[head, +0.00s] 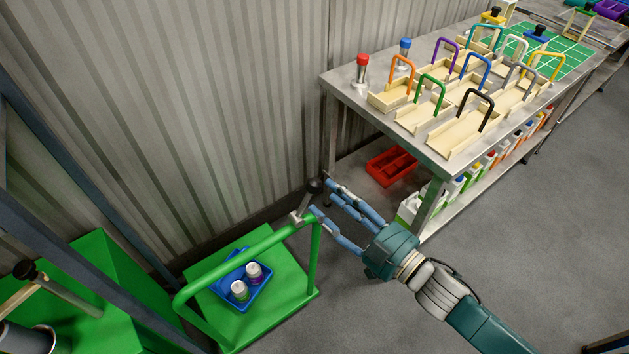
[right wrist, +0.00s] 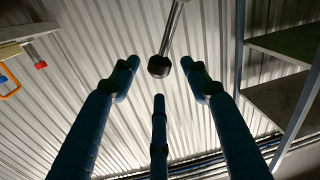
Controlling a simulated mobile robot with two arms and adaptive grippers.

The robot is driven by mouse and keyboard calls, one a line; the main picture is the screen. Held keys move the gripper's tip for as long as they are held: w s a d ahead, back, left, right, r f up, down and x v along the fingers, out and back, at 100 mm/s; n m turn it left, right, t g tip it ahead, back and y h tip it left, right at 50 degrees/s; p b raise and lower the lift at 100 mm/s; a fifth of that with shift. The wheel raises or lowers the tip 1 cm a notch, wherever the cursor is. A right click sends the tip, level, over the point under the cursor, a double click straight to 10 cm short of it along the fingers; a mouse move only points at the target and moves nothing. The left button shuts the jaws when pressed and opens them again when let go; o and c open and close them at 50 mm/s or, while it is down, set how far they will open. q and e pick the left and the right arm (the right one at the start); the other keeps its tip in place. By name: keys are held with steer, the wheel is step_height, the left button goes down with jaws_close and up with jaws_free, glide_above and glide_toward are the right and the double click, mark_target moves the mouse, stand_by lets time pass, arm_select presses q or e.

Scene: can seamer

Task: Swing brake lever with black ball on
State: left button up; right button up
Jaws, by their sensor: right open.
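The brake lever (head: 306,204) is a short grey metal rod clamped on the far right end of the green cart's top rail. It rises from the rail, with a black ball (head: 314,186) on its tip. In the right wrist view the black ball (right wrist: 159,67) hangs at the end of the metal rod, between the two outer fingertips as seen there. My right gripper (head: 322,198) reaches in from the right with its blue fingers spread and open. Its fingertips are close to the ball; I cannot tell whether they touch it. My left gripper is not in view.
The green cart (head: 290,262) carries a blue tray (head: 262,293) with two cans. A steel table (head: 352,95) with colored-handled wooden carriers stands at the upper right, a red crate (head: 391,166) beneath it. A green machine (head: 110,290) with a black-knobbed lever is at left. Floor at right is clear.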

mark_target(319, 189)
steer(key=x, duration=0.4)
steer(key=shift+w+a+p, duration=0.1)
steer(key=shift+w+p, duration=0.25)
steer(key=shift+p, duration=0.05)
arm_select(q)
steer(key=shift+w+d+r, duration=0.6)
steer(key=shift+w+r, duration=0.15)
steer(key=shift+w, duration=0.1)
arm_select(e)
steer(key=shift+w+a+f, duration=0.1)
steer(key=shift+w+a, duration=0.35)
steer(key=c, duration=1)
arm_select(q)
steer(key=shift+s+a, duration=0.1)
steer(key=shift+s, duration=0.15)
arm_select(e)
jaws_close()
